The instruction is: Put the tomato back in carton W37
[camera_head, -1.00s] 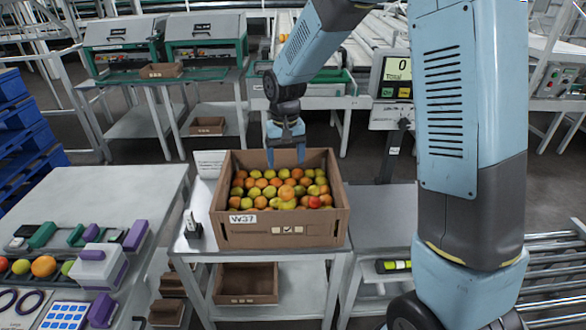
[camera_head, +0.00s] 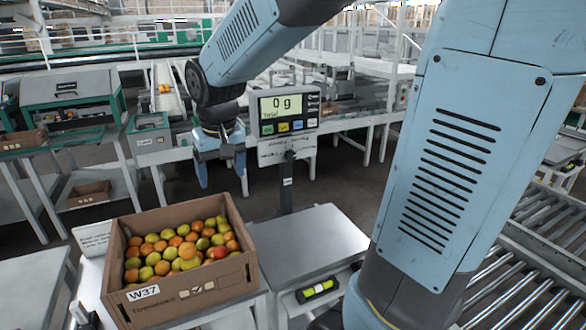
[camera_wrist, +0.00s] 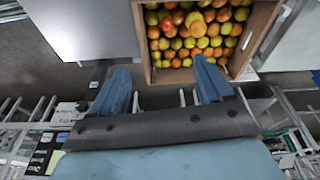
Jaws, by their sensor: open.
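Carton W37 (camera_head: 180,306) is an open brown cardboard box with a white W37 label, standing on a small table. It is filled with several red, orange and yellow-green tomatoes (camera_head: 178,248). One red tomato (camera_head: 221,252) lies among them near the front right; I cannot tell which tomato the task means. My gripper (camera_head: 222,172) is open and empty, above and beyond the carton's back side. In the wrist view its two blue fingers (camera_wrist: 162,82) are spread apart, and the carton (camera_wrist: 262,30) shows past the fingertips with tomatoes inside.
A scale with a display (camera_head: 287,110) reading 0 g stands right of my gripper, and its bare plate (camera_head: 308,243) is right of the carton. A yellow-green marker-like object (camera_head: 318,291) lies below the plate. A roller conveyor (camera_head: 530,270) runs at the right.

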